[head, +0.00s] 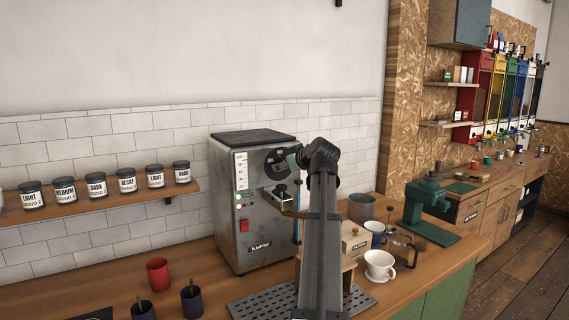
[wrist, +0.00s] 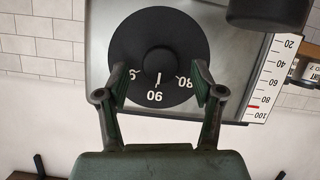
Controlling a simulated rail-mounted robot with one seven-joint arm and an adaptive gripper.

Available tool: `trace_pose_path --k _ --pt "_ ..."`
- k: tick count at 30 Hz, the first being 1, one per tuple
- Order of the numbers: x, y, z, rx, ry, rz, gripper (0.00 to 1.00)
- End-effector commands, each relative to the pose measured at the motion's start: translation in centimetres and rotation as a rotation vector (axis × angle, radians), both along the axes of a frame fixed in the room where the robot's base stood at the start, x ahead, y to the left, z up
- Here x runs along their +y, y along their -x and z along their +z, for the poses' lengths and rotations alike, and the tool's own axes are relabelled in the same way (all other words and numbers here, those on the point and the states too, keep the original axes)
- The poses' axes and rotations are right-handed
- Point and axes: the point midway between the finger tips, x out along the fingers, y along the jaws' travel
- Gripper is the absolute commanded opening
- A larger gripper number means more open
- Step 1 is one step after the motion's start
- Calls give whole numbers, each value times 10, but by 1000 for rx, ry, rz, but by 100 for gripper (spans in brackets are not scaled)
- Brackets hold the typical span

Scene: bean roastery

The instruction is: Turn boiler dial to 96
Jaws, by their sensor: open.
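The boiler dial (wrist: 158,25) is a round black disc on the front of the grey steel boiler (head: 230,215). In the wrist view it appears upside down, with 90 at the bottom, 80 at the right and a partly hidden number at the left. A short white line by its central knob (wrist: 158,58) points towards 90. My gripper (wrist: 160,82) is open, its two green fingers on either side of the knob with gaps between. In the head view my gripper and arm cover part of the dial (head: 264,159).
A white scale (wrist: 272,75) with a red mark between 80 and 100 is beside the dial. A dark cylindrical part (wrist: 268,12) projects nearby. A red cup (head: 158,275), a white dripper (head: 379,265) and a green grinder (head: 428,200) stand on the counter.

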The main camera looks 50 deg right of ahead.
Motion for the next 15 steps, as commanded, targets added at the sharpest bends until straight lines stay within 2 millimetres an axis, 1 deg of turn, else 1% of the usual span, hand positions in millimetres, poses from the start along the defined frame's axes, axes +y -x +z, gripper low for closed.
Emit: trace_pose_path --k 1,5,14,15 --pt "-2 -4 -1 0 0 0 67" --pt "-4 -9 -3 0 1 0 67" --pt "-4 -10 -5 0 1 -1 67" --pt "-4 -10 -5 0 1 -1 53"
